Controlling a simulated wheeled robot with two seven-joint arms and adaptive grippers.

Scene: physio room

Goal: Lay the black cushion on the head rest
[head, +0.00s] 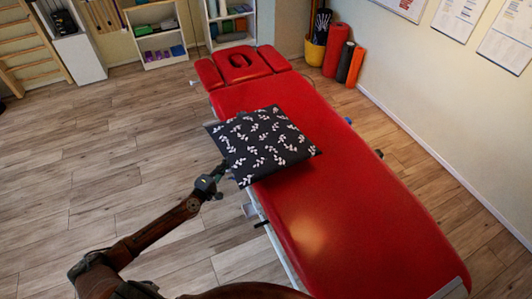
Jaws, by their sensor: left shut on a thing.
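The black cushion (263,146) has a white leaf pattern. My left gripper (217,178) is shut on its near left edge and holds it over the upper part of the red treatment table (330,215). I cannot tell for sure whether the cushion touches the table top. The red head rest (268,61), with a dark face opening, is at the far end of the table, beyond the cushion and apart from it. My right gripper is not in view.
A padded red arm piece (209,74) flanks the head rest. Shelves (157,30) stand along the back wall. Rolled mats (336,50) and a yellow bucket (315,52) stand in the far right corner. The wooden floor (100,160) left of the table is clear.

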